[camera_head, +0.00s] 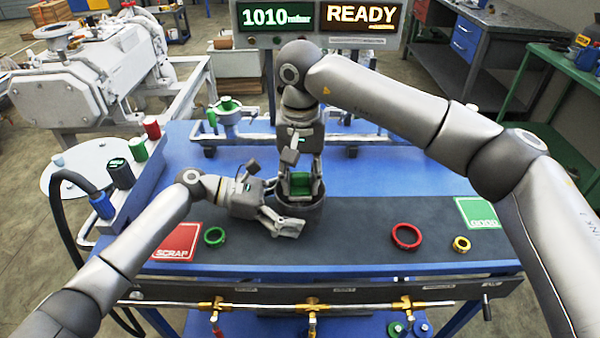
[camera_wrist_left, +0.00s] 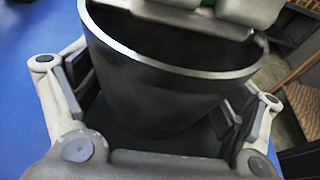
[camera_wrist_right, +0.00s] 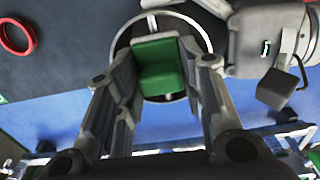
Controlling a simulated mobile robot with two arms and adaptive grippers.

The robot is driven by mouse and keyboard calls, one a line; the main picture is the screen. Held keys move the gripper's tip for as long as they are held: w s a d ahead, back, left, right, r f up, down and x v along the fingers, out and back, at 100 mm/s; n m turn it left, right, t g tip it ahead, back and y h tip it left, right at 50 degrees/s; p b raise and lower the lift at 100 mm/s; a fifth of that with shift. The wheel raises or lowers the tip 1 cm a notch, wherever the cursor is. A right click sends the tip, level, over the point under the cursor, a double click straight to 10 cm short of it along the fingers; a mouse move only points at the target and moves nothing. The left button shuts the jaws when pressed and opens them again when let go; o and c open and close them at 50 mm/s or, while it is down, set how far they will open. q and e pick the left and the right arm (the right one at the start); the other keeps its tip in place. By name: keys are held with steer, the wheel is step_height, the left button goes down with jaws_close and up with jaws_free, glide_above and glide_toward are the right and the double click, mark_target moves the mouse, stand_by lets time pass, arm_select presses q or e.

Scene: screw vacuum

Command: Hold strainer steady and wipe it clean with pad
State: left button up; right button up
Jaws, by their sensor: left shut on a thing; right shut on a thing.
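The strainer is a dark grey round cup with a bright rim (camera_wrist_left: 170,70), standing on the dark mat at the middle of the bench; its rim also shows in the right wrist view (camera_wrist_right: 121,50). My left gripper (camera_head: 278,222) is shut around the strainer's outer wall, with its fingers on both sides in the left wrist view (camera_wrist_left: 155,115). My right gripper (camera_head: 301,188) points down from above and is shut on a green pad (camera_wrist_right: 160,68). The pad (camera_head: 300,184) is at the cup's mouth, partly inside the rim. The cup's inner floor is hidden.
A green ring (camera_head: 215,236) and red SCRAP plate (camera_head: 177,242) lie left. A red ring (camera_head: 407,236), a yellow ring (camera_head: 461,244) and a green plate (camera_head: 477,213) lie right. A green-topped fitting (camera_head: 228,108) stands behind. Brass valves (camera_head: 313,304) line the front.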

arm_select(q)
steer(key=shift+w+r, duration=0.1)
arm_select(e)
steer(key=shift+w, duration=0.95)
arm_select(q)
steer(key=shift+a, duration=0.1)
arm_select(e)
steer(key=shift+w+a+r, duration=0.1)
steer(key=shift+w+r, duration=0.05)
step_height(320, 180, up, 2)
steer(key=shift+r, duration=0.8)
step_height(320, 180, up, 2)
steer(key=shift+r, duration=1.15)
arm_select(q)
steer(key=o, duration=0.5)
